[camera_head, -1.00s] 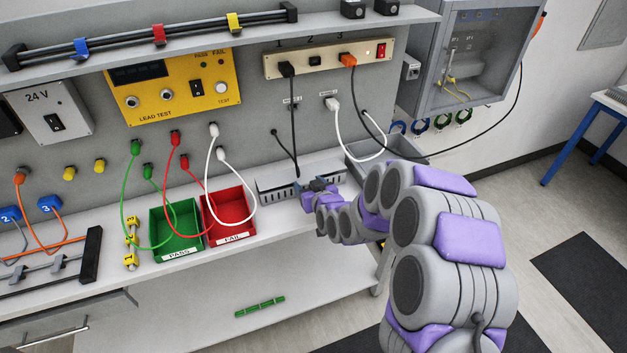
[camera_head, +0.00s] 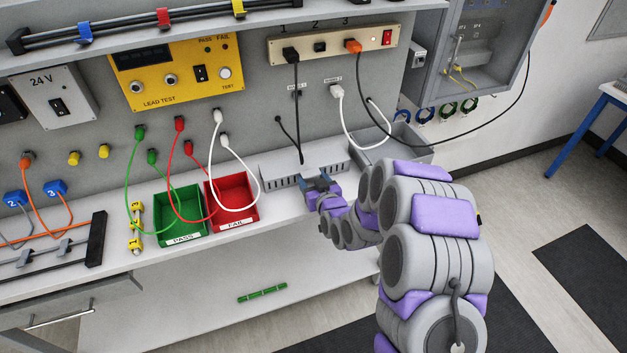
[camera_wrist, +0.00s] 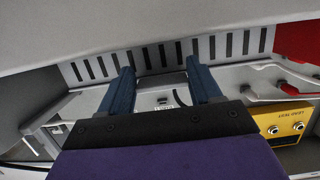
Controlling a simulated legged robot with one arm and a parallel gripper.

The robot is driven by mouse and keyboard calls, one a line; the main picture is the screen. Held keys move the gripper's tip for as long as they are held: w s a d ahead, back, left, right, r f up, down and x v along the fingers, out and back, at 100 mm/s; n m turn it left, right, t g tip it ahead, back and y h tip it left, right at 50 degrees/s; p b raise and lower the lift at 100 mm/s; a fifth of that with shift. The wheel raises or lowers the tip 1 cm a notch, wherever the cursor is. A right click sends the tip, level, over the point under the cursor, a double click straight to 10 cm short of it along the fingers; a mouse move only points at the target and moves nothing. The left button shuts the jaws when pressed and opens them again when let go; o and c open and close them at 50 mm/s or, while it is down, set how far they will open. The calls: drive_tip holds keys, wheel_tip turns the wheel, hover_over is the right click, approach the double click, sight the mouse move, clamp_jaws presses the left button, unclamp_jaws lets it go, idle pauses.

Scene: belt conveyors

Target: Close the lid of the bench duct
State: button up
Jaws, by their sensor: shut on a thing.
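The bench duct (camera_head: 283,181) is a long light grey box with a slotted front wall, at the back of the bench right of the red bin. My gripper (camera_head: 318,180) is at its front, right of the middle. The blue fingers stand apart in the wrist view (camera_wrist: 162,85), with the slotted duct wall (camera_wrist: 170,55) beyond them. My gripper is shut on a part of the duct that seems to be its lid; the contact itself is not clear. How far the lid is open cannot be told. My gripper covers part of the duct's front.
A black cable (camera_head: 298,110) and a white cable (camera_head: 346,120) hang by the duct. A grey tray (camera_head: 410,155) stands to the right. The red FAIL bin (camera_head: 233,214) and green PASS bin (camera_head: 180,236) stand to the left. The bench front near my gripper is clear.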

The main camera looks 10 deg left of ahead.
drive_tip(key=shift+s+f, duration=0.1)
drive_tip(key=shift+f, duration=0.25)
drive_tip(key=o, duration=1.1)
drive_tip(key=shift+c, duration=0.2)
drive_tip(key=o, duration=0.3)
drive_tip(key=shift+w+a+f, duration=0.1)
drive_tip(key=shift+w+a, duration=0.05)
drive_tip(key=shift+w, duration=0.15)
drive_tip(key=shift+o, duration=0.8)
drive_tip(key=shift+s+r, duration=0.1)
drive_tip(key=shift+r, duration=0.1)
